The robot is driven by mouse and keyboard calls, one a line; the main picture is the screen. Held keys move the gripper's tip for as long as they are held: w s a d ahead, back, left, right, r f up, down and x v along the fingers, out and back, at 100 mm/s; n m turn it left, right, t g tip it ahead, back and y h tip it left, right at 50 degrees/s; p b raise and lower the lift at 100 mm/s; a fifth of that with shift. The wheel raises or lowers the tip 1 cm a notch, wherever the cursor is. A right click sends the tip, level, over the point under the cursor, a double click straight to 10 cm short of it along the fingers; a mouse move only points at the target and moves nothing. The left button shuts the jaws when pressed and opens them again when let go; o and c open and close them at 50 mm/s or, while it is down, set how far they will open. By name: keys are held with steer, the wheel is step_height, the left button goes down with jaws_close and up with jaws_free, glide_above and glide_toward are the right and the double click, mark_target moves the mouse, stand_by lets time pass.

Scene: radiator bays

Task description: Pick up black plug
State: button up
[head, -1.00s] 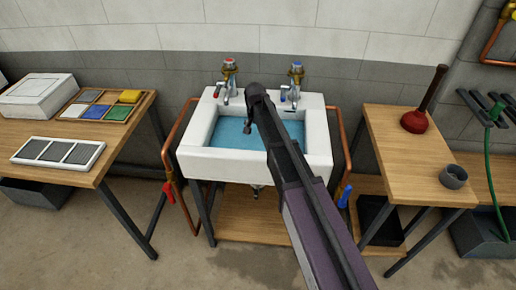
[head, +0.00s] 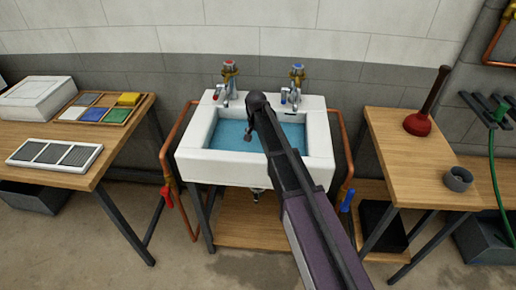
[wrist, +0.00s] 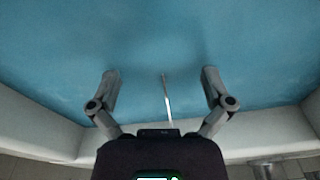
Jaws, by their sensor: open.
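I cannot make out a black plug in either view. The white sink (head: 250,170) holds blue water (head: 228,136), and my arm hides part of it in the head view. My gripper (head: 249,138) points down over the basin, small and partly hidden there.
Two taps (head: 229,82) (head: 296,85) stand at the sink's back edge. Copper pipes (head: 166,145) run beside it. The left table (head: 115,140) carries a tray of coloured blocks (head: 100,107). The right table (head: 405,160) carries a red plunger (head: 417,124) and a grey ring-shaped cup (head: 458,179).

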mark_target(258, 142)
steer(key=shift+w+f+b, duration=0.15)
steer(key=shift+f+b, duration=1)
steer(key=shift+f, duration=0.1)
steer(key=shift+w+f+b, duration=0.1)
steer(key=shift+f+b, duration=1.05)
steer(key=shift+f, duration=0.05)
steer(key=c, duration=1.1)
